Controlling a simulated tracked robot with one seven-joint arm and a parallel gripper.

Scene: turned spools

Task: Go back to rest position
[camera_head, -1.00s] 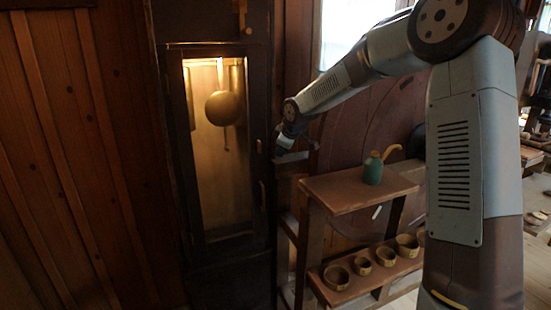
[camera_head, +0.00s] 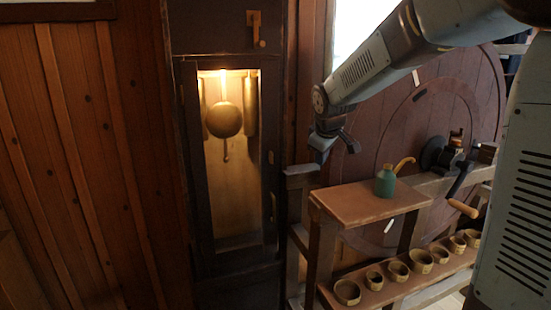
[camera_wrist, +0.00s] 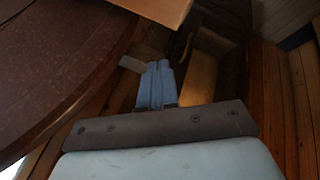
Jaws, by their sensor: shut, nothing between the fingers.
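My gripper (camera_head: 323,149) is in the head view, left of and above the small wooden stand, close to the right side of the tall clock case. In the wrist view its two blue fingers (camera_wrist: 156,86) lie together with nothing between them.
The clock case (camera_head: 187,150) has a lit glass front with a round brass pendulum bob (camera_head: 223,120). Several small wooden cups (camera_head: 398,271) line the low shelf. A crank with a wooden handle (camera_head: 463,208) sticks out at right. A big round wooden disc (camera_head: 470,95) stands behind.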

